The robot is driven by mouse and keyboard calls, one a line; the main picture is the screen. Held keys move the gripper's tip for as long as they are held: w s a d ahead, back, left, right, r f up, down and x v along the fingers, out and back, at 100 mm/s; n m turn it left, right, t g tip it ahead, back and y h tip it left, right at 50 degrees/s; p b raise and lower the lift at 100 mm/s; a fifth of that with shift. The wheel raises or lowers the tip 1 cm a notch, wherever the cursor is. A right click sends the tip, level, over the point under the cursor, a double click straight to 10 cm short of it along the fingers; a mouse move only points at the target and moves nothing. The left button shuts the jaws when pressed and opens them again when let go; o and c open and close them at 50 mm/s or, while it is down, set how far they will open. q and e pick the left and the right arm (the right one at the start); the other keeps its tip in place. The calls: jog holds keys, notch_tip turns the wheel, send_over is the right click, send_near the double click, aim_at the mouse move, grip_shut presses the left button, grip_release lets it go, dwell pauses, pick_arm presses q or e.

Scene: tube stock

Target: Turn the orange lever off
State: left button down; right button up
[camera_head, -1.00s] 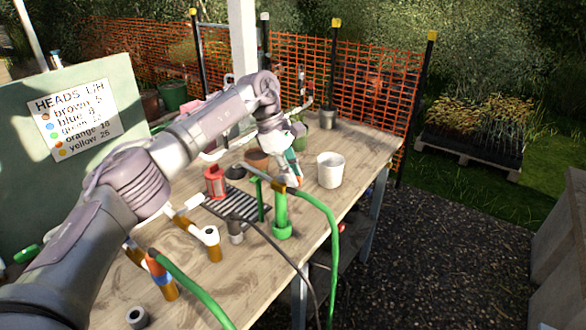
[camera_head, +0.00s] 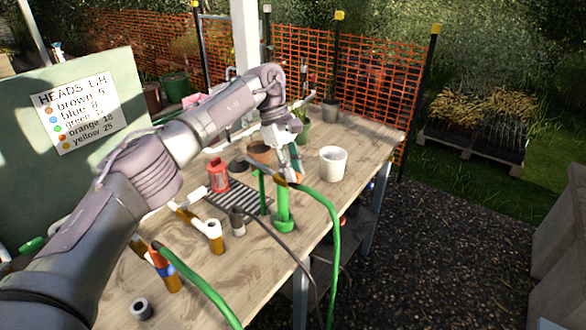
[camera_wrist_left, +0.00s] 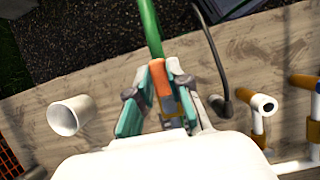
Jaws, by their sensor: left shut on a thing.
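The lever is mostly hidden there by the gripper. My right gripper is not in view.
A white bucket (camera_head: 333,162) stands right of the gripper on the wooden table (camera_head: 335,195). A sign board (camera_head: 75,118) stands at the far left.

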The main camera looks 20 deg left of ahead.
pick_arm(q)
jog(key=c, duration=1.1)
grip_release()
jog(key=v, duration=0.7)
jog(key=shift+r, duration=0.25)
jog(key=shift+a, duration=0.1)
jog(key=shift+f, duration=0.1)
